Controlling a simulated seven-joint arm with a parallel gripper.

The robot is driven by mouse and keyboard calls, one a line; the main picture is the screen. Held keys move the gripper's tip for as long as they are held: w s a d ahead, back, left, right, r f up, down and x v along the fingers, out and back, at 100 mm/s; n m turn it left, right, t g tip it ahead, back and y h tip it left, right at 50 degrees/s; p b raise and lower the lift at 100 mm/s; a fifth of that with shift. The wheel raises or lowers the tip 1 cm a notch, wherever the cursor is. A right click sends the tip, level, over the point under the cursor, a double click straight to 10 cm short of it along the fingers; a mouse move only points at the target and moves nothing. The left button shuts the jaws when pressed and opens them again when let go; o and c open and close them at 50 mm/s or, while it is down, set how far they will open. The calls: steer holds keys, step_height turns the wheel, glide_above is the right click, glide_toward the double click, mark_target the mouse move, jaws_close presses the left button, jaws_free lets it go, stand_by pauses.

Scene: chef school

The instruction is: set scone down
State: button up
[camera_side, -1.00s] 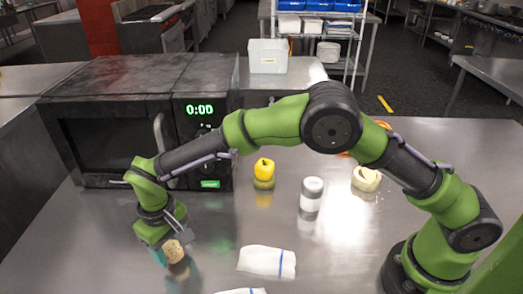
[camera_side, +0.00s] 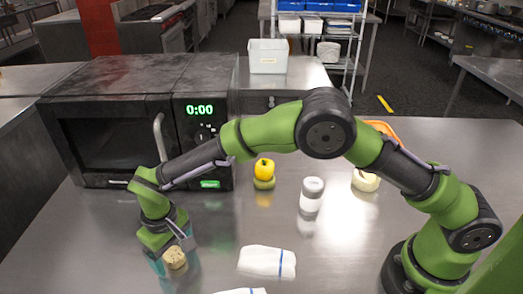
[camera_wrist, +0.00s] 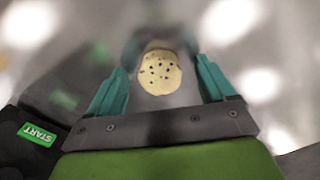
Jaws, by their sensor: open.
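The scone (camera_side: 174,258) is a tan, speckled lump low on the steel table at the front left in the side view. It appears to rest on the table. In the wrist view, the scone (camera_wrist: 159,73) shows its pale, dark-dotted face between the two teal fingers. My gripper (camera_wrist: 162,78) is open, with visible space between each finger and the scone. In the side view, my gripper (camera_side: 170,250) is low over the table around the scone, and its fingers are partly hidden.
A black microwave (camera_side: 112,140) stands behind my gripper. A folded white cloth (camera_side: 262,260) lies right of the scone. Table between scone and cloth is clear.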

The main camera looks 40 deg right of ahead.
mark_target(173, 250)
step_height(173, 250, up, 12)
steer(key=d+r+m+y, duration=0.1)
steer(key=d+r, duration=0.6)
steer(key=s+d+r+m+t+y, duration=0.1)
steer(key=s+d+r, duration=0.15)
steer(key=d, duration=0.35)
steer(key=s+d+r+m+t, duration=0.1)
steer(key=s+d+r+t, duration=0.1)
steer(key=d+r, duration=0.25)
steer(key=s+d+f+m+t, duration=0.2)
steer(key=s+d+m+t, duration=0.2)
steer(key=s+d, duration=0.8)
steer(key=shift+s+d, duration=0.4)
steer(key=shift+s, duration=0.55)
